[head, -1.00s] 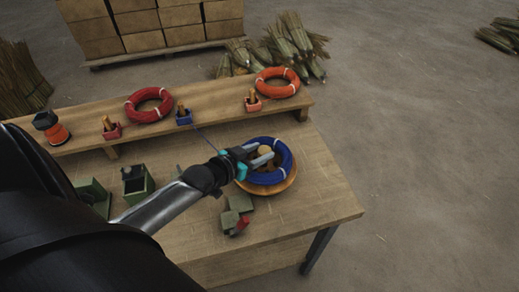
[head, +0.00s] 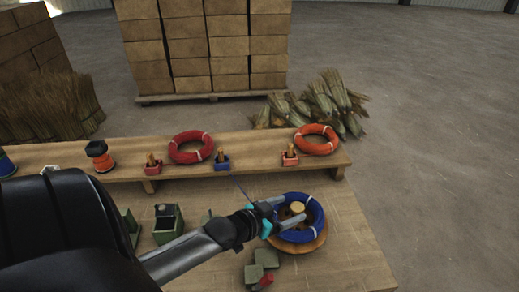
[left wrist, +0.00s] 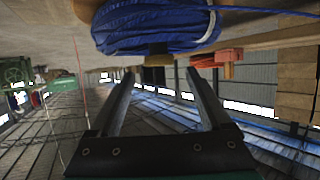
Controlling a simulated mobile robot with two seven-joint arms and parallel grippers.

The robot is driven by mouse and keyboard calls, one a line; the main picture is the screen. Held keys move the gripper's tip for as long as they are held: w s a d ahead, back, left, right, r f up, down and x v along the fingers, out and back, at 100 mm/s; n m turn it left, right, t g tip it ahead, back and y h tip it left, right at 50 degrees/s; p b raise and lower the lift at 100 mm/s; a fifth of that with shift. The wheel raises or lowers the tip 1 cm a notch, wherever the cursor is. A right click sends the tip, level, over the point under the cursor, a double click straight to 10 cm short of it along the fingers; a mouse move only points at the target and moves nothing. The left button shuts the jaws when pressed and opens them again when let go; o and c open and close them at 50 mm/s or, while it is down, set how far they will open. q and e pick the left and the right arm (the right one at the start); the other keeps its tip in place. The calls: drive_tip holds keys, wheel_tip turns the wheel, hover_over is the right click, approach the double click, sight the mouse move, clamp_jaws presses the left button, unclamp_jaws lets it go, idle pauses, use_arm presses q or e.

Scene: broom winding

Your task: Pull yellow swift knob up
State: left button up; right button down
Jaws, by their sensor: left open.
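A coil of blue cord (head: 315,214) lies on a round wooden swift (head: 306,246) at the right of the bench. A pale yellowish knob (head: 297,208) stands at the middle of the coil. My left gripper (head: 291,211) comes in from the left, with its fingers open over the coil and close to the knob. I cannot tell whether they touch it. In the left wrist view the open fingers (left wrist: 159,75) point toward a small dark and tan piece (left wrist: 156,68) beside the blue coil (left wrist: 152,28). My right gripper is not in view.
A raised shelf (head: 110,152) at the back holds a red coil (head: 191,147), an orange coil (head: 316,139) and small boxes. Green blocks (head: 266,259) lie in front of the swift, and a green box (head: 168,223) stands left. The bench's right side (head: 350,245) is clear.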

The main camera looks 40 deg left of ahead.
use_arm(q)
drive_tip(key=p+v, duration=0.2)
drive_tip(key=v, duration=1.1)
idle(0.4)
